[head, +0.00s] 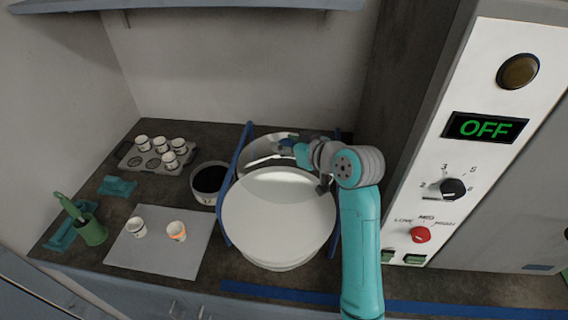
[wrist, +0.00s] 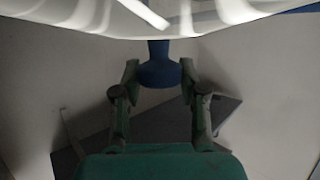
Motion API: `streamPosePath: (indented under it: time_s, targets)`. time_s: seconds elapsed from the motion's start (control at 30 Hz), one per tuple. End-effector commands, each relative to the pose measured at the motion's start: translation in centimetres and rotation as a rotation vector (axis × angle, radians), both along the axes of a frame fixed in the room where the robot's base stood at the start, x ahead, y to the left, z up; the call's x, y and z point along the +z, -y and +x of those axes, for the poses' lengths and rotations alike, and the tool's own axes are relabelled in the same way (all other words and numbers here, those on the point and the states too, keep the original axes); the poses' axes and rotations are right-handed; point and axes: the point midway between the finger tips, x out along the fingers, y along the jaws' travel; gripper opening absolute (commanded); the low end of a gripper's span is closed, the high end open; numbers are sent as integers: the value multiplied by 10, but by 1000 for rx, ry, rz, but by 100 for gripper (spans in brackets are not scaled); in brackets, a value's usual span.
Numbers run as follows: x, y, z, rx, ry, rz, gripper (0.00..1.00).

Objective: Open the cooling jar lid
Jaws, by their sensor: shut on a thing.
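The cooling jar (head: 278,220) is a wide, round white vessel at the centre of the counter in the head view. Its clear, glassy lid (head: 262,152) sits toward the back and overlaps the far part of the jar's top, leaving the front part uncovered. The lid also shows as a pale, shiny band in the wrist view (wrist: 90,18). A blue knob (wrist: 159,68) on the lid stands between my fingers. My gripper (wrist: 160,85) is shut on this knob. In the head view, my gripper (head: 291,147) is at the back of the jar, partly hidden by my arm.
Blue strips (head: 232,180) flank the jar. Left are a dark-filled bowl (head: 205,196), a grey mat (head: 160,255) with two cups, a cup tray (head: 128,153) and a green holder (head: 92,232). A control panel (head: 490,130) reading OFF stands right.

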Motion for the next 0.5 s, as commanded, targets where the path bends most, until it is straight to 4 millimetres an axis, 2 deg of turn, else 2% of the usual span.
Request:
streamPosePath:
  time_s: [0.03, 0.2, 0.3, 0.5]
  targets:
    - [1, -6, 11, 12, -3, 4, 0]
    - [0, -6, 40, 14, -3, 5, 0]
    - [0, -5, 51, 13, -3, 5, 0]
    - [0, -5, 59, 14, -3, 5, 0]
